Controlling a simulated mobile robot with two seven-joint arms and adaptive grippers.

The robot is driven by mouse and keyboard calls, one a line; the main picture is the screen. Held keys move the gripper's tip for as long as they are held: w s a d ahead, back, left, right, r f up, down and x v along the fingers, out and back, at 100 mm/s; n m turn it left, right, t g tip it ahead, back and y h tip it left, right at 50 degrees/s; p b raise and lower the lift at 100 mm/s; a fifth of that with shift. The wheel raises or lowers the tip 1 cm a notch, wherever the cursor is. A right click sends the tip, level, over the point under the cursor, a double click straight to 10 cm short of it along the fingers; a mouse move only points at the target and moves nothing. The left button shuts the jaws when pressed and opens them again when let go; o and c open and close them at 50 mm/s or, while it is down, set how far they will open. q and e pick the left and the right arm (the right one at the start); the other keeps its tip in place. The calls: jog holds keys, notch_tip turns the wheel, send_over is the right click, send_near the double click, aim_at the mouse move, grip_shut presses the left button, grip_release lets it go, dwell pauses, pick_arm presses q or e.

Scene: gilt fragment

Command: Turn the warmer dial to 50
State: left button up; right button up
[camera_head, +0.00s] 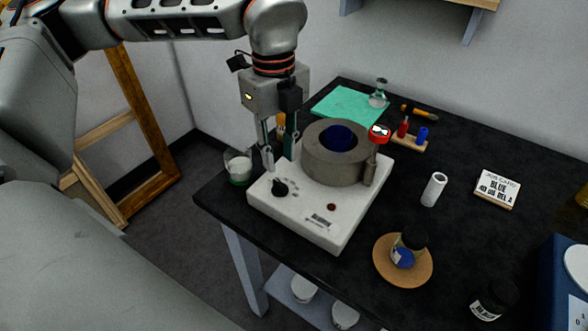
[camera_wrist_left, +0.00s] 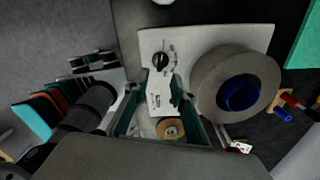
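The warmer (camera_head: 295,222) is a white box on the black table, with a round grey heating block (camera_head: 340,170) on top. Its black dial (camera_head: 280,188) sits at the left front of the top face. The dial also shows in the left wrist view (camera_wrist_left: 159,61), with small scale marks beside it too fine to read. My left gripper (camera_head: 279,156) points down just above and behind the dial. Its fingers are apart and empty, and the dial appears just beyond the fingertips in the left wrist view (camera_wrist_left: 156,88). My right gripper is not in view.
A blue item (camera_head: 340,138) sits in the block's opening. A glass beaker (camera_head: 238,168) stands close left of the warmer. A jar on a cork mat (camera_head: 385,270), a white tube (camera_head: 434,189) and a job card (camera_head: 497,189) lie right.

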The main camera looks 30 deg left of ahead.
aim_at(279, 182)
pick_arm(q)
jog(key=shift+w+a, duration=0.1)
jog(key=shift+a, duration=0.15)
notch_tip(279, 182, down, 8)
jog(key=shift+r, duration=0.2)
grip_shut()
